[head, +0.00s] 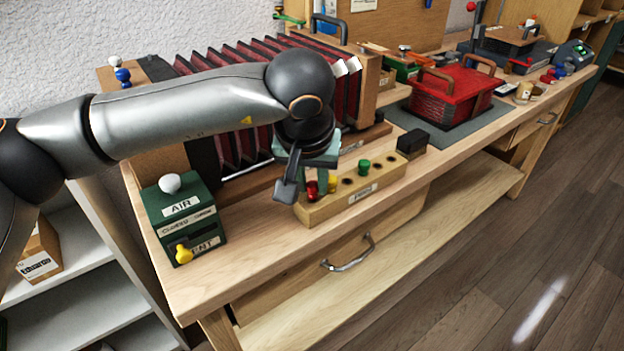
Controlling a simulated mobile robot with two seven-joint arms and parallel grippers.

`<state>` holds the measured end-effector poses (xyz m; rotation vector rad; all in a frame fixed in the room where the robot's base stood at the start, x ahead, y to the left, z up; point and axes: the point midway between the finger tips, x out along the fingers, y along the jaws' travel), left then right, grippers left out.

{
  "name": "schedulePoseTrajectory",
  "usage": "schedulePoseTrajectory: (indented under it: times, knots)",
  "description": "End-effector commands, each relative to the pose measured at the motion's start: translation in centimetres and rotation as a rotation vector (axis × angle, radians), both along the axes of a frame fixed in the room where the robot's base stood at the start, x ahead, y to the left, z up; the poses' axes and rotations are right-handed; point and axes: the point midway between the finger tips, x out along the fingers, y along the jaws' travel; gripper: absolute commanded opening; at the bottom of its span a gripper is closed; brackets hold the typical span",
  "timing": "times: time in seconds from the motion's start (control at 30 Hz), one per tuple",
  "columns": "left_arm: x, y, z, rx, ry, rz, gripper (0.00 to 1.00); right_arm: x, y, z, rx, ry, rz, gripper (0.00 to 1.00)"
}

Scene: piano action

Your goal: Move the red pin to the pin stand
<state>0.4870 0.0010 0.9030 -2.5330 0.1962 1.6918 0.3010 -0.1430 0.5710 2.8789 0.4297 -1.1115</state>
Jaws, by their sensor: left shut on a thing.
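The red pin (312,190) shows at the left end of the pin stand (383,187), a long wooden block with a row of dark holes and a white label. My left gripper (303,187) points down over that end and is shut on the red pin. Its fingers and wrist hide part of the pin and the block's left end. I cannot tell whether the pin's lower end is inside a hole or just above the block. A yellow pin (332,185) and a green pin (364,166) stand in the block. My right gripper is not in view.
A green box (186,222) with a white knob and yellow lever stands at the left. Red bellows (345,95) rise behind my arm. A black block (412,141) is right of the stand, and a red box (452,98) lies farther back. The bench's front strip is clear.

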Motion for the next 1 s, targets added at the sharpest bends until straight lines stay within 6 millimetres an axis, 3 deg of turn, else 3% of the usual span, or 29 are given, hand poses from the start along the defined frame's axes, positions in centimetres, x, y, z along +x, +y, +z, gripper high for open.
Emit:
schedulePoseTrajectory:
  times: [0.03,0.33,0.5,0.67,1.0]
  knots:
    - [0.01,0.01,-0.17,0.000,0.000,0.000,0.27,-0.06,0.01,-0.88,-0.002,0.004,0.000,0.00]
    - [0.00,0.01,-0.18,0.000,0.000,0.000,0.61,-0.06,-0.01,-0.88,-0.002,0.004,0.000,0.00]
    - [0.00,0.00,-0.18,0.000,0.000,0.000,0.61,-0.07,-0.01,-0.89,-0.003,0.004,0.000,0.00]
    - [0.00,0.00,-0.19,0.000,0.000,0.000,0.76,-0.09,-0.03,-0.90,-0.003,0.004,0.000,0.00]
    - [0.00,0.00,0.21,0.000,0.000,0.000,0.76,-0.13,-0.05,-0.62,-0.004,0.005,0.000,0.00]
